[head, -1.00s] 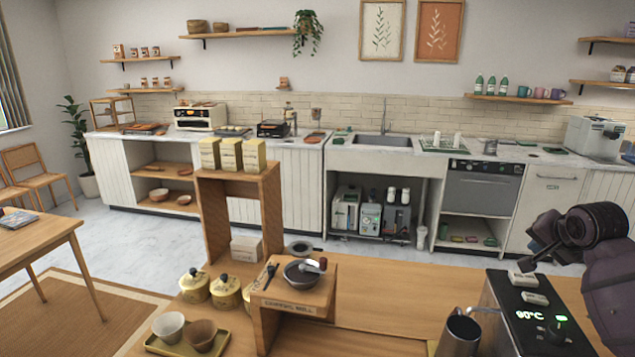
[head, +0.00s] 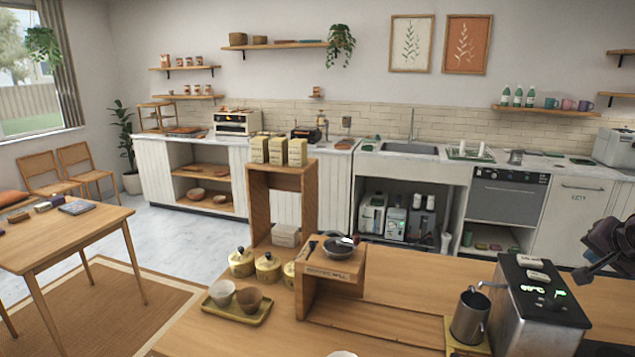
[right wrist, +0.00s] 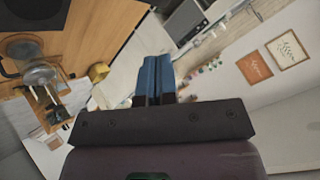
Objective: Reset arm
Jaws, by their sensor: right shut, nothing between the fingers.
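My right arm shows at the right edge of the head view, dark and partly cut off by the frame, above and right of the coffee machine (head: 540,305). In the right wrist view my right gripper (right wrist: 155,78) has its blue fingers together, with nothing between them. It is held in the air, apart from the counter things. My left gripper is in neither view.
The wooden cart top (head: 420,275) holds a steel pitcher (head: 470,318), a wooden stand (head: 335,262) with a dark bowl, yellow canisters (head: 242,262) and a tray (head: 237,314) with two cups. A table (head: 60,240) stands at left.

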